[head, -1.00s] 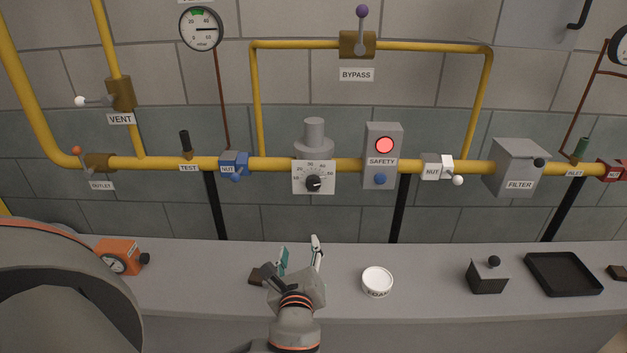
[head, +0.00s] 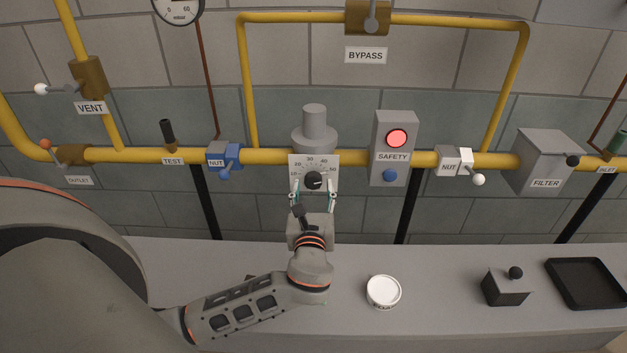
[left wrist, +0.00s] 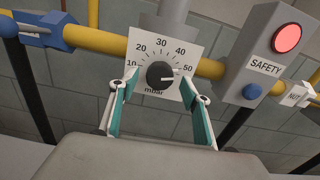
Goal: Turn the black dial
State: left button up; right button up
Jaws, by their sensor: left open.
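The black dial (head: 313,180) sits on a white scale plate (head: 301,160) marked 10 to 50 mbar, below a grey regulator body (head: 314,128) on the yellow pipe. In the left wrist view the dial (left wrist: 160,75) has a white pointer mark aimed right, near 50. My left gripper (head: 313,198) is just below and in front of the dial, fingers pointing up at it. In the left wrist view its open fingers (left wrist: 160,98) stand either side of the dial, apart from it, with nothing between them. My right gripper is not in view.
The grey SAFETY box (head: 380,173) with a red lamp and blue button is close on the right. A blue NUT fitting (head: 223,156) is on the left. A white tub (head: 384,291), a black-topped box (head: 505,287) and a black tray (head: 588,283) are on the bench.

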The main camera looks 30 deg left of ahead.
aim_at(313, 184)
pick_arm(q)
jog(key=shift+x, duration=1.1)
jog(key=shift+w+a, duration=0.2)
jog(key=shift+w, duration=0.15)
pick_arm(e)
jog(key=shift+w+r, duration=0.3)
pick_arm(q)
jog(key=c, duration=1.1)
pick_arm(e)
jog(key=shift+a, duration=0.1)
